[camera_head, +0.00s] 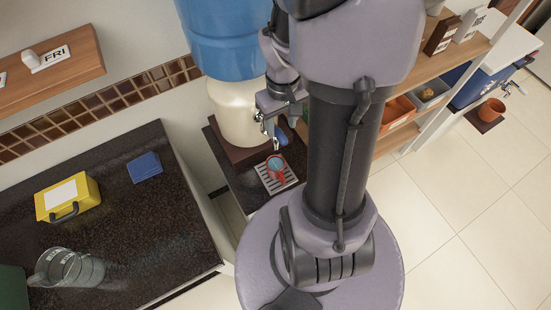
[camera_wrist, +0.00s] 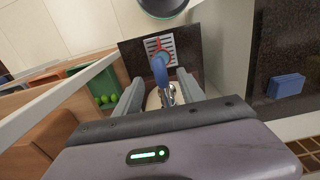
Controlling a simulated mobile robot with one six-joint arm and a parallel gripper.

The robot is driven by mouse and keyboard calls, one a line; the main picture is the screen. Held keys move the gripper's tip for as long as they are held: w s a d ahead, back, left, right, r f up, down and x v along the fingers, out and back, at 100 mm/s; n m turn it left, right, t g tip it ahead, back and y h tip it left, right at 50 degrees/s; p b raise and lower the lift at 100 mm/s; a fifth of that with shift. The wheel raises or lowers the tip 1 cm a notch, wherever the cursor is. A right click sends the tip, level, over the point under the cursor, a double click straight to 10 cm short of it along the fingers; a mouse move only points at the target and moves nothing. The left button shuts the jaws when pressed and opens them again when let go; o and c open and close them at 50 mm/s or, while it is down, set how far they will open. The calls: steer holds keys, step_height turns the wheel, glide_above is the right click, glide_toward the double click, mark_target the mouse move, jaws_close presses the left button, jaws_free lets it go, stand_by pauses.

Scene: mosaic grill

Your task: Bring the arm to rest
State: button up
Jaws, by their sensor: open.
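My gripper (camera_wrist: 160,90) is open, with its two fingers spread either side of the dispenser's tap (camera_wrist: 168,95) in the wrist view. I cannot tell whether either finger touches it. In the head view my gripper (camera_head: 272,105) is beside the cream water dispenser (camera_head: 233,112), just above the blue tap lever (camera_head: 281,136). The lever also shows between the fingers in the wrist view (camera_wrist: 159,68). My arm stands bent in the middle of the head view and hides part of the shelf behind it.
A red mug (camera_head: 278,175) with what looks like water stands on the drip grate (camera_head: 264,182) below the tap. A dark counter (camera_head: 150,215) on the left bears a yellow box (camera_head: 84,190), a blue item (camera_head: 145,167) and a glass jug (camera_head: 70,268). Open floor (camera_head: 470,200) lies right.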

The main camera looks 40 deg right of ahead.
step_height(320, 180, up, 3)
steer(key=shift+r+p, duration=0.15)
steer(key=shift+p, duration=0.85)
steer(key=shift+f, duration=0.2)
steer(key=s+a+r+m+t+y+b, duration=0.1)
steer(key=s+a+t+b, duration=0.1)
steer(key=a+b, duration=0.6)
steer(key=s+a+t+y+b, duration=0.1)
steer(key=a+t+b, duration=0.2)
steer(key=a+b, duration=0.6)
steer(key=a, duration=0.4)
steer(key=shift+s+a+r+m+t, duration=0.15)
steer(key=shift+s+r+m+t, duration=0.2)
steer(key=shift+m+t, duration=0.05)
